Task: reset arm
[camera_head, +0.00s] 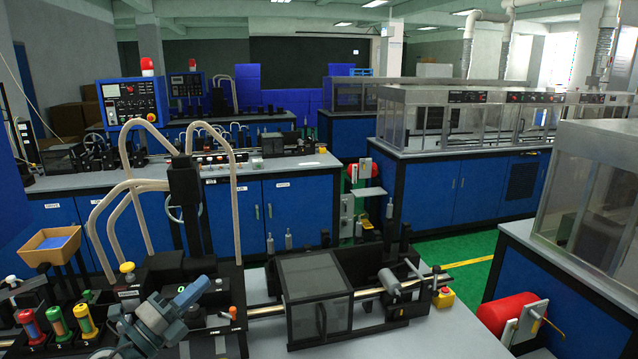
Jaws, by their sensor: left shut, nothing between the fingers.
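My left gripper (192,293), grey-blue, shows at the bottom left. It is shut and empty, in front of the black machine on the near bench. Its fingertips are small and hard to make out. It appears apart from the colored spools (57,320) to its left, though depth is hard to judge. My right gripper is not in view.
The near bench holds a dark clear-sided box (314,290), a metal rod, a yellow-based button (443,297) and a wooden hopper (54,245). Curved pale hoses rise behind my gripper. A red roll (508,314) is at right. Green floor lies beyond.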

